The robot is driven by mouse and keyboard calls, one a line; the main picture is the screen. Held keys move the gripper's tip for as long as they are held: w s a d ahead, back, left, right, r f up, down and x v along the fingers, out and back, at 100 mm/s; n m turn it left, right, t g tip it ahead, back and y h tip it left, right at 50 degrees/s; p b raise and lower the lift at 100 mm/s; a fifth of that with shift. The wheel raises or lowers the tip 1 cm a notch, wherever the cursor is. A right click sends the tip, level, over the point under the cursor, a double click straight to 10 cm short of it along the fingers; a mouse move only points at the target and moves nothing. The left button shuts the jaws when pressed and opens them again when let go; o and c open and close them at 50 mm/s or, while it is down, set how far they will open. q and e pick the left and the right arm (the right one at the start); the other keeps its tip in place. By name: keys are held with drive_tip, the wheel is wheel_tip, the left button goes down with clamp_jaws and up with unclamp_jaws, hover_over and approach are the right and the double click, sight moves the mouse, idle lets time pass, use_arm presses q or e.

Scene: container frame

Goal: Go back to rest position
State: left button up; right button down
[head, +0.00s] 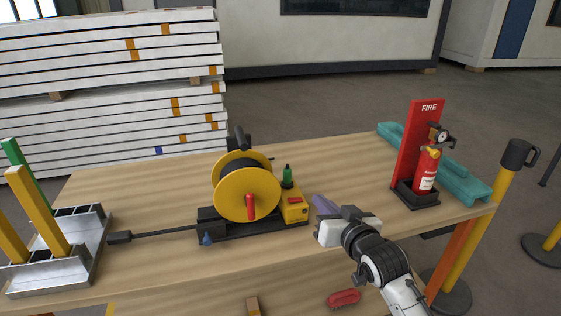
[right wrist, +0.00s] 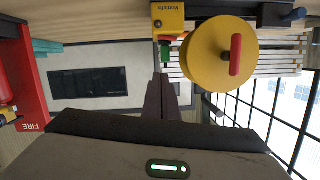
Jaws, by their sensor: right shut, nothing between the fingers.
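My right gripper (head: 322,204) is over the front of the wooden table, just right of the yellow cable reel. Its fingers are together and hold nothing. The shut fingers also show in the right wrist view (right wrist: 162,95), pointing past the reel (right wrist: 208,58). My left gripper does not show in either view.
The yellow reel (head: 232,190) with a red handle stands mid-table. A fire extinguisher (head: 427,172) on a red stand is to the right, by a teal piece (head: 463,182). A metal rack (head: 85,228) with yellow and green bars stands left. A red brush (head: 344,299) lies below the table edge.

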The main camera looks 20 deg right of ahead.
drive_tip(key=s+a+f+n+g, duration=0.2)
drive_tip(key=s+a+f+g, duration=0.15)
drive_tip(key=s+f, duration=1.05)
drive_tip(key=s+a+f+n+g+y, duration=0.1)
drive_tip(key=s+a+f+g, duration=0.2)
drive_tip(key=s+f, duration=1.1)
drive_tip(key=s+a, duration=0.1)
drive_tip(key=s, duration=0.3)
drive_tip(key=shift+s+a+n+y, duration=0.15)
drive_tip(key=shift+a+n+y, duration=0.05)
drive_tip(key=shift+n+y, duration=0.1)
